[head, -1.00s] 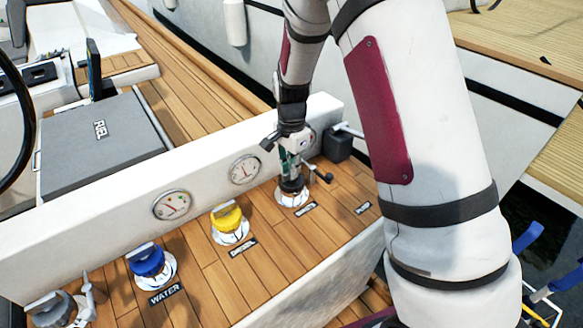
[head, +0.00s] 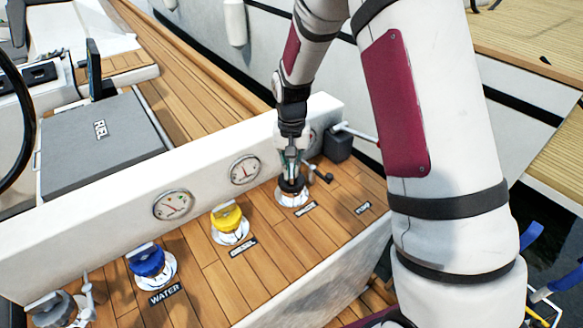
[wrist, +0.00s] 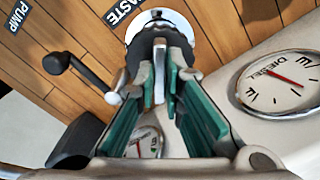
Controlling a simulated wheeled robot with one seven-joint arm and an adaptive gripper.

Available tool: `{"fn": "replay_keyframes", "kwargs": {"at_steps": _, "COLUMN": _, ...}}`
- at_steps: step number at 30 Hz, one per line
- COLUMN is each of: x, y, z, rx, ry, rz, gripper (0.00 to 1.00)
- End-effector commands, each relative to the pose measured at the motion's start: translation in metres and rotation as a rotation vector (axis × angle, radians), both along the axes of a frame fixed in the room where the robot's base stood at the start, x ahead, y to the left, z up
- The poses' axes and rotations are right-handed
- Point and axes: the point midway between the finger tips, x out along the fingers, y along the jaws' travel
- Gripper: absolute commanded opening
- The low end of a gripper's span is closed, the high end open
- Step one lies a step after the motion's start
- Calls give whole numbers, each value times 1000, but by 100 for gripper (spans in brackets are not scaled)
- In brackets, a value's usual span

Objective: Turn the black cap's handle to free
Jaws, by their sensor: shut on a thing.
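The black cap (head: 292,187) sits in a round white-metal flange on the wooden deck, the rightmost of the caps in the head view. In the wrist view its flange (wrist: 190,22) shows at the top, beside a label reading WASTE (wrist: 122,9). My gripper (head: 291,174) points down onto the cap from above. In the wrist view the green-padded fingers (wrist: 160,62) are closed around the cap's upright handle (wrist: 159,72), a narrow light strip between them. The fingers hide much of the cap.
A yellow cap (head: 229,219) and a blue cap (head: 147,261) stand to the left. A black lever (head: 321,174) is close to the right of my gripper, by a dark box (head: 338,146). A white wall with gauges (head: 244,169) runs close behind.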

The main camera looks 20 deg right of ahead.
Motion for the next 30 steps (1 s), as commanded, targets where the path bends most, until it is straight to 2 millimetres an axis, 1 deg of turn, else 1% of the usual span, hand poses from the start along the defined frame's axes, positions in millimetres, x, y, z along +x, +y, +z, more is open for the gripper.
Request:
{"fn": "replay_keyframes", "kwargs": {"at_steps": 9, "x": 0, "y": -1, "z": 0, "rx": 1, "ry": 0, "rz": 296, "gripper": 0}}
{"fn": "replay_keyframes", "kwargs": {"at_steps": 18, "x": 0, "y": 0, "z": 0, "rx": 0, "ry": 0, "rz": 526, "gripper": 0}}
{"fn": "replay_keyframes", "kwargs": {"at_steps": 24, "x": 0, "y": 0, "z": 0, "rx": 0, "ry": 0, "rz": 622, "gripper": 0}}
{"fn": "replay_keyframes", "kwargs": {"at_steps": 30, "x": 0, "y": 0, "z": 0, "rx": 0, "ry": 0, "rz": 672, "gripper": 0}}
